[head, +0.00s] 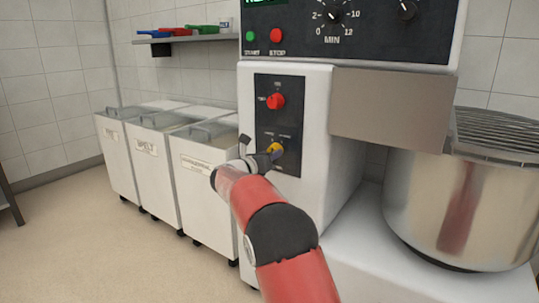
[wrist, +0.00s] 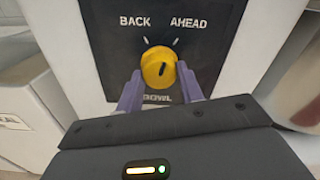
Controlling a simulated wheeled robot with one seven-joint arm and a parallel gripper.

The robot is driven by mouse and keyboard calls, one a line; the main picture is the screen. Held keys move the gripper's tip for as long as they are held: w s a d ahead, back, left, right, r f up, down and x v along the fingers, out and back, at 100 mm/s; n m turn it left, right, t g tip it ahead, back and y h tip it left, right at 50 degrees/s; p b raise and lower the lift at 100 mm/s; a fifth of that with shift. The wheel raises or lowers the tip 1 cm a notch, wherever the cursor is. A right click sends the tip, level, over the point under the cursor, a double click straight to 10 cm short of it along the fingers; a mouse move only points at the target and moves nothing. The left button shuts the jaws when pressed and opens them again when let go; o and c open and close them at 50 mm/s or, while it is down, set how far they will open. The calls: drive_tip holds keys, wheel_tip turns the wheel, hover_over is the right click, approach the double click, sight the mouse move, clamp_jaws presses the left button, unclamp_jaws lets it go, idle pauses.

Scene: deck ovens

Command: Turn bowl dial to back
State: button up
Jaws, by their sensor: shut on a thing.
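The bowl dial (wrist: 158,63) is a round yellow knob on a black panel, with "BACK" printed at its upper left, "AHEAD" at its upper right and "BOWL" below. Its short dark mark leans slightly up and right, more toward the AHEAD tick than the BACK tick. My gripper (wrist: 160,88) is shut on the dial, with one purple-grey finger on each side of it. In the head view the yellow dial (head: 276,147) is partly hidden by my gripper (head: 262,157).
A red knob (head: 275,101) sits above the dial on the same panel. A steel bowl (head: 463,205) with a wire guard (head: 500,135) stands to the right. White bins (head: 205,168) stand to the left. Open floor (head: 70,240) lies at the lower left.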

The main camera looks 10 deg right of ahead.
drive_tip(key=shift+n+p, duration=1.85)
drive_tip(key=shift+n, duration=2.45)
drive_tip(key=o, duration=1)
drive_tip(key=v, duration=0.8)
drive_tip(key=shift+b, duration=0.4)
drive_tip(key=shift+d+r, duration=0.15)
